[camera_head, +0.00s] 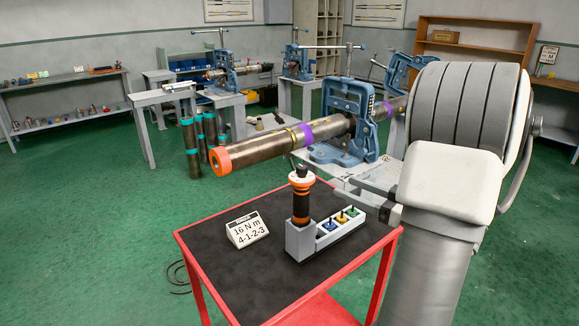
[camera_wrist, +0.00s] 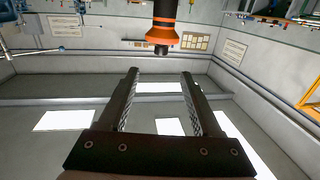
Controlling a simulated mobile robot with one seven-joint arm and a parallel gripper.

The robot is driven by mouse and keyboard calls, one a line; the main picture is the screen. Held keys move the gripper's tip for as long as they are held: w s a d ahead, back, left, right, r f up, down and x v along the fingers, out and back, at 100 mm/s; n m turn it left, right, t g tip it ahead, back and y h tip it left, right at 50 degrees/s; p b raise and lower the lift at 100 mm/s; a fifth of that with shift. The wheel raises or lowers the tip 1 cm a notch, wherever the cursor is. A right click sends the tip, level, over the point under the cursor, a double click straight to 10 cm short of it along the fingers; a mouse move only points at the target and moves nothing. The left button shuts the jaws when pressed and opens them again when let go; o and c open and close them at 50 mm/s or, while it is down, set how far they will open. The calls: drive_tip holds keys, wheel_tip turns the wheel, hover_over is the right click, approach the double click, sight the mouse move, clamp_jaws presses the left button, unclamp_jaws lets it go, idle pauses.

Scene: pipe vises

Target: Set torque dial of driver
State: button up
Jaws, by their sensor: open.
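The driver (camera_head: 301,205) stands upright in a grey holder (camera_head: 300,240) on the cart. It has a black and orange body, with an orange and white ring and a dark tip at the top. A card (camera_head: 247,230) beside it reads "16 N m" and "4-1-2-3". In the wrist view, which looks upside down, a black and orange tool end (camera_wrist: 162,35), apparently the driver's top, shows beyond my gripper (camera_wrist: 160,75). The gripper is open, with nothing between its fingers.
A red cart (camera_head: 199,278) with a dark top carries all this. Blue, yellow and green pieces sit in a tray (camera_head: 340,235) joined to the holder. Behind, a blue vise (camera_head: 345,105) holds a long pipe (camera_head: 255,155) that reaches out left. My arm fills the right side.

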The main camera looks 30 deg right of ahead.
sight(298, 167)
drive_tip(key=x, duration=1.7)
drive_tip(key=shift+w+a+b, duration=0.1)
drive_tip(key=shift+a+b, duration=0.05)
drive_tip(key=shift+b, duration=0.15)
clamp_jaws()
